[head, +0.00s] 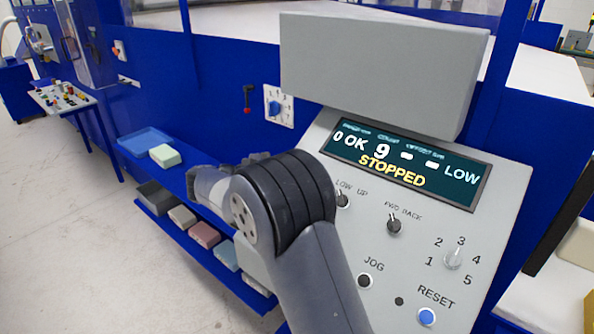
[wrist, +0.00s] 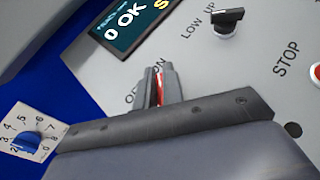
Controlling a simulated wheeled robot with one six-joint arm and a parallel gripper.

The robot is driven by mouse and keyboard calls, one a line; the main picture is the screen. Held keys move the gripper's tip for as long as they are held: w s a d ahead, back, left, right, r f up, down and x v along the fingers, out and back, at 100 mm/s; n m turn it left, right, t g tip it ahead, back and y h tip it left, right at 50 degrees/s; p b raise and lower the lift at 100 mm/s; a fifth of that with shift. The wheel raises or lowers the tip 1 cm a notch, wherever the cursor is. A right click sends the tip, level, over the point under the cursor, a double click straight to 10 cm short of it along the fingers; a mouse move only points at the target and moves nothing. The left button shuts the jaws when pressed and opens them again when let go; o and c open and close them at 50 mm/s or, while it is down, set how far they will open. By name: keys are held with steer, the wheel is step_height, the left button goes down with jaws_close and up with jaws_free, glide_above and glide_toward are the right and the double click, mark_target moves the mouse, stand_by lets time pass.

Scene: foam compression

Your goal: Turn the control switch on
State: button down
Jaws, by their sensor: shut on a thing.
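In the wrist view my gripper (wrist: 160,88) is at the grey control panel (wrist: 240,70). Its two dark fingers are close together, with a narrow red strip, taken as the control switch (wrist: 160,88), between them. Part of the lettering beside the fingers is covered; "O" shows to their left. Which way the switch points cannot be told. In the head view my dark arm hides the gripper and the switch. The panel display (head: 405,163) there reads "STOPPED".
The panel also has a LOW UP knob (wrist: 229,22), a FWD BACK knob (head: 394,224), a numbered dial (head: 453,257) and a blue RESET button (head: 427,316). A blue dial (head: 275,107) is on the blue wall. A blue tray (head: 146,142) lies on a shelf at left.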

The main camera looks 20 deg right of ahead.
steer(key=shift+f, duration=0.35)
steer(key=c, duration=1.6)
jaws_free()
steer(key=shift+s, duration=0.1)
steer(key=shift+o, duration=0.4)
steer(key=shift+w, duration=0.2)
steer(key=shift+r, duration=0.1)
steer(key=a, duration=0.5)
steer(key=a+b, duration=0.1)
steer(key=a, duration=0.2)
steer(key=shift+s+a+r, duration=0.15)
steer(key=shift+a+r, duration=0.1)
steer(key=shift+r, duration=0.15)
steer(key=shift+a+r+p, duration=0.2)
steer(key=shift+r+p, duration=0.25)
steer(key=shift+p, duration=0.5)
steer(key=shift+a+p, duration=0.35)
steer(key=shift+p, duration=0.65)
steer(key=shift+s+a+f+p, duration=0.1)
steer(key=shift+a+f+p, duration=0.05)
steer(key=shift+a+p, duration=0.5)
